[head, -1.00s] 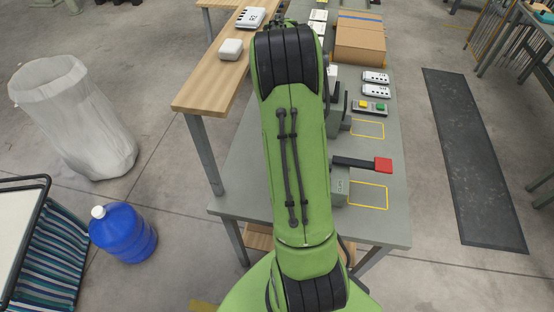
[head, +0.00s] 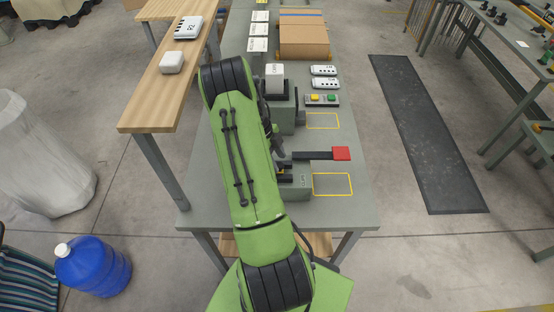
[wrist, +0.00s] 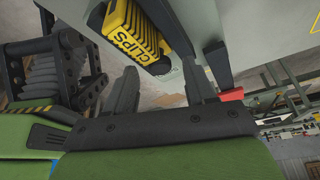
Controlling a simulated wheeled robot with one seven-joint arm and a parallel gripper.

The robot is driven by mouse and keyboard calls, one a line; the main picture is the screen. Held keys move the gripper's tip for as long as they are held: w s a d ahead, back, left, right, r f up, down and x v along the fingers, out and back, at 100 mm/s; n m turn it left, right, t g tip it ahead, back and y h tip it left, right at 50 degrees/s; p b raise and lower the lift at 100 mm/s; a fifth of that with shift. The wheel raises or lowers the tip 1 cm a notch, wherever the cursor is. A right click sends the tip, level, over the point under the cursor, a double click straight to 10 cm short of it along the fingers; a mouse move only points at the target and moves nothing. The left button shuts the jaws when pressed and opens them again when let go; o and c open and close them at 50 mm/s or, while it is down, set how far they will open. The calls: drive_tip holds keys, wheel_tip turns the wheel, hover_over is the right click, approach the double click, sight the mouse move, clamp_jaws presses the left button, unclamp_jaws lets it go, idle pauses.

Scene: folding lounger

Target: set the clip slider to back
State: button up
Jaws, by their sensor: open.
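A yellow ribbed block lettered CLIPS (wrist: 135,32), with black parts, shows at the top of the wrist view, just beyond my fingers. I take it to be part of the clip slider; its exact setting is not clear. In the head view a small yellow piece (head: 284,172) shows on the near grey device (head: 296,188), which has a black lever with a red end (head: 341,153). My gripper (wrist: 160,78) is open, its two dark fingers apart with nothing seen between them. In the head view my green arm partly hides it beside this device.
The grey bench (head: 340,208) also holds a second grey device (head: 284,118), yellow and green buttons (head: 322,100), white boxes and a cardboard box (head: 304,42). A wooden table (head: 150,116) stands left. A blue bottle (head: 92,268) is on the floor. A dark mat (head: 428,135) lies right.

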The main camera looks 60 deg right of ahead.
drive_tip(key=shift+s+f, duration=0.15)
drive_tip(key=shift+f, duration=0.4)
clamp_jaws()
drive_tip(key=b, duration=0.4)
hover_over(296, 172)
drive_tip(key=shift+a, duration=0.1)
unclamp_jaws()
drive_tip(key=shift+s, duration=0.1)
